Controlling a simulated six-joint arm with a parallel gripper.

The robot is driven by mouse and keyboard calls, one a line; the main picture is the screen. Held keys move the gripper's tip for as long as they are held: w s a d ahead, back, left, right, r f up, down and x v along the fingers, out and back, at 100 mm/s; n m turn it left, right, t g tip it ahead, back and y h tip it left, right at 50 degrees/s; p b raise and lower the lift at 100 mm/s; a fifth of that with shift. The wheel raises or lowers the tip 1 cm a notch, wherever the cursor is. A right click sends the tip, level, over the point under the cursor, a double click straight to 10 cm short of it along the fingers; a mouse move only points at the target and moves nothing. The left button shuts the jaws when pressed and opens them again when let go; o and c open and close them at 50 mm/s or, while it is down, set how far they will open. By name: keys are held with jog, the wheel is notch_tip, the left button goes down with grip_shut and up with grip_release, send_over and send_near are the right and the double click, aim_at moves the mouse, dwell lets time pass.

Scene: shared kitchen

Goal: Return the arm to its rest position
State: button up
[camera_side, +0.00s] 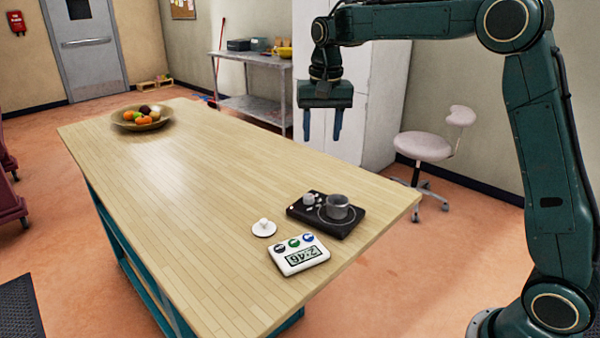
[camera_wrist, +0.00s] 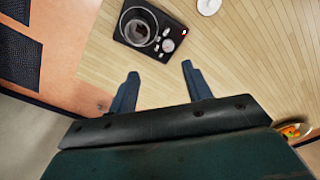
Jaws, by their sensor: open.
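My gripper (camera_side: 323,124) hangs from my dark green arm, high above the far right side of the wooden table (camera_side: 170,190) in the side view. Its two blue fingers point down, apart, with nothing between them. In the wrist view the gripper (camera_wrist: 158,88) is also open and empty, with the tabletop below it. It touches nothing that I can see.
A white lid (camera_side: 264,228) and a timer (camera_side: 299,254) lie nearby. A fruit bowl (camera_side: 160,124) stands at the far end. A stool (camera_side: 426,146) and white cabinet (camera_side: 375,95) stand behind.

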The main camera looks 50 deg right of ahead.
jog(key=s+a+r+n+t, duration=0.15)
jog(key=s+r, duration=0.25)
jog(key=s, duration=0.5)
jog(key=s+a+f+n+t, duration=0.1)
jog(key=s+f+n, duration=0.1)
jog(key=s, duration=0.9)
jog(key=s+a+f+n+t, duration=0.2)
jog(key=s+n, duration=0.2)
jog(key=s, duration=0.7)
jog(key=shift+f, duration=0.3)
